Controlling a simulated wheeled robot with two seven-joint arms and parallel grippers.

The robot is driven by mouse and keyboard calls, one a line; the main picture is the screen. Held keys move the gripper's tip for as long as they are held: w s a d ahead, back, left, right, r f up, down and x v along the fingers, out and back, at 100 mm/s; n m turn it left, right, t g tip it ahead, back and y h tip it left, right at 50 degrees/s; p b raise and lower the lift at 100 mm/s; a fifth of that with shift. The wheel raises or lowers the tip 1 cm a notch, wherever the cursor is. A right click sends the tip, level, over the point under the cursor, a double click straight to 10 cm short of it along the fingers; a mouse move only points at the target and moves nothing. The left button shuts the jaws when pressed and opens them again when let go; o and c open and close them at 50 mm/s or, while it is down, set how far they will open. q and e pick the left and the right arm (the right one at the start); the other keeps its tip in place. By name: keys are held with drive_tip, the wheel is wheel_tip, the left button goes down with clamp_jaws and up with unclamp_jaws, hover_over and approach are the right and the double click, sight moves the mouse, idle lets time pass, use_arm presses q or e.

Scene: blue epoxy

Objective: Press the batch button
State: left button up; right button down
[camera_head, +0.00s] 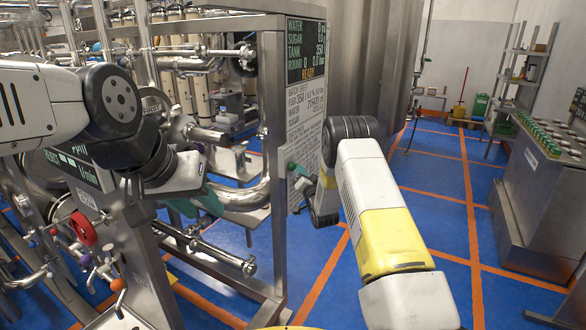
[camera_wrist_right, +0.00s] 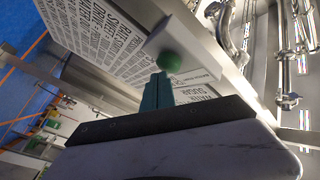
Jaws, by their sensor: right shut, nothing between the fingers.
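The batch button is a round green button (camera_wrist_right: 169,60) on a pale box in the right wrist view. The box sits at the edge of the printed panel. My right gripper (camera_wrist_right: 158,76) has its teal fingers together with nothing between them. Its tips are right at the button's lower edge in that view; I cannot tell whether they touch it. In the head view my right gripper (camera_head: 298,169) is at the frame's right post, and the button is not clearly distinguishable there. My left gripper (camera_head: 200,204) hangs low among the pipes, its fingers partly hidden.
A display and printed batch sheet (camera_head: 306,104) are on the steel frame above the right gripper. A steel counter (camera_head: 545,190) stands at right. Blue floor (camera_head: 425,200) is clear between.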

drive_tip(key=shift+w+a, duration=0.15)
drive_tip(key=shift+a, duration=0.1)
idle(0.4)
drive_tip(key=shift+d, duration=0.15)
drive_tip(key=shift+s+d, duration=0.5)
drive_tip(key=shift+d, duration=0.1)
drive_tip(key=shift+d, duration=0.1)
drive_tip(key=d, duration=0.1)
drive_tip(key=s+d, duration=0.2)
drive_tip(key=d, duration=0.1)
drive_tip(key=shift+s+d, duration=0.1)
drive_tip(key=shift+s, duration=0.15)
